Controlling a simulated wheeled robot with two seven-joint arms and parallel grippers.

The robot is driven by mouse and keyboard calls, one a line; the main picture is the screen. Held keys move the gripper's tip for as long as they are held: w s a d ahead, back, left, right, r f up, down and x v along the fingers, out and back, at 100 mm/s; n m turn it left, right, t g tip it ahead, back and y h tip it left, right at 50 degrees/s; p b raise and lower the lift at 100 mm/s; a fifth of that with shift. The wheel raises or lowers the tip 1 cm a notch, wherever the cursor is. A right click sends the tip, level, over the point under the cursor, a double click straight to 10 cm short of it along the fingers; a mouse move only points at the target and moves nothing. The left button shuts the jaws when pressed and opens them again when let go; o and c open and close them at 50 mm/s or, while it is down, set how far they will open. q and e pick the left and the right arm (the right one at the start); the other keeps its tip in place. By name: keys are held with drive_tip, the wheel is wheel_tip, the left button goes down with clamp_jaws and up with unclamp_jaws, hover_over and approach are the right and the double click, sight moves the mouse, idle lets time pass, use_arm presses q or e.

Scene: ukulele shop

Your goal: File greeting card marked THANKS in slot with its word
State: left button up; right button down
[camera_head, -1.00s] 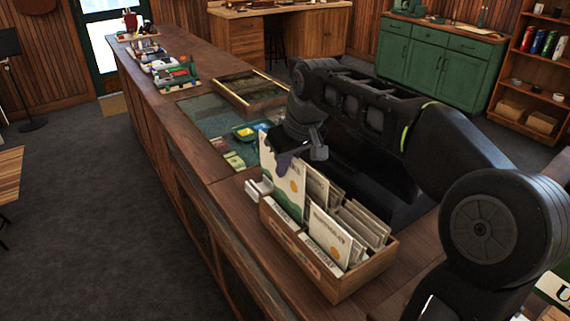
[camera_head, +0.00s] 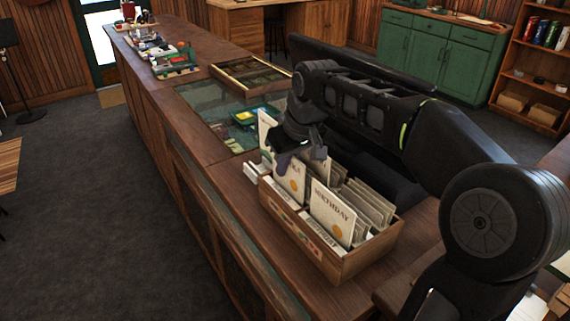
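A wooden card box (camera_head: 345,268) stands on the counter, with cards in its compartments and small labels on its front. A card reading BIRTHDAY (camera_head: 332,214) stands at the front right. A card with an orange dot (camera_head: 291,187) stands at the front left, its word partly covered. My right gripper (camera_head: 284,160) is over the left part of the box, its dark fingers closed on a tall white card (camera_head: 265,130). That card's upper edge shows beside the gripper; its word and lower part are hidden. My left gripper is out of view.
White pieces (camera_head: 251,173) lie at the box's left side. The counter's left edge drops to the floor.

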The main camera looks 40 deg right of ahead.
drive_tip(key=c, duration=1.6)
unclamp_jaws()
drive_tip(key=shift+o, duration=0.2)
drive_tip(key=shift+r, duration=0.1)
drive_tip(key=v, duration=0.7)
drive_tip(key=shift+s+r, duration=0.15)
drive_tip(key=shift+r, duration=0.15)
drive_tip(key=shift+a+f, duration=0.1)
